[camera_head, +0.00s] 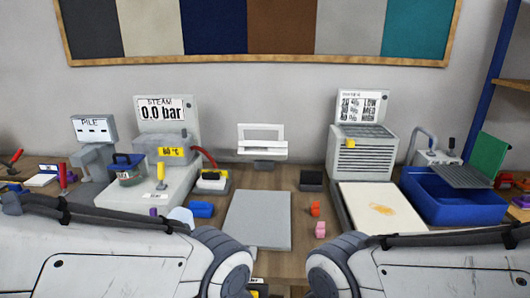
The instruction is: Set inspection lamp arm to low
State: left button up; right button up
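A white rectangular frame with a bar across it (262,149) stands on a small dark base (264,165) at the back middle of the bench. It looks like the inspection lamp, but no label on it can be read. Its bar sits low, just above the base; I cannot tell its arm setting. Only links of my two arms show along the bottom edge. Both of my grippers are out of view, and nothing held can be seen.
A grey slab (258,220) lies on the wooden bench. At left is the steam unit (164,130) reading 0.0 bar.

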aim_at(250, 150)
jog(key=k, duration=0.65)
jog(key=u, duration=0.35)
jog(key=i, duration=1)
jog(key=z, duration=0.8)
jog(key=i, duration=0.55)
jog(key=z, duration=0.6)
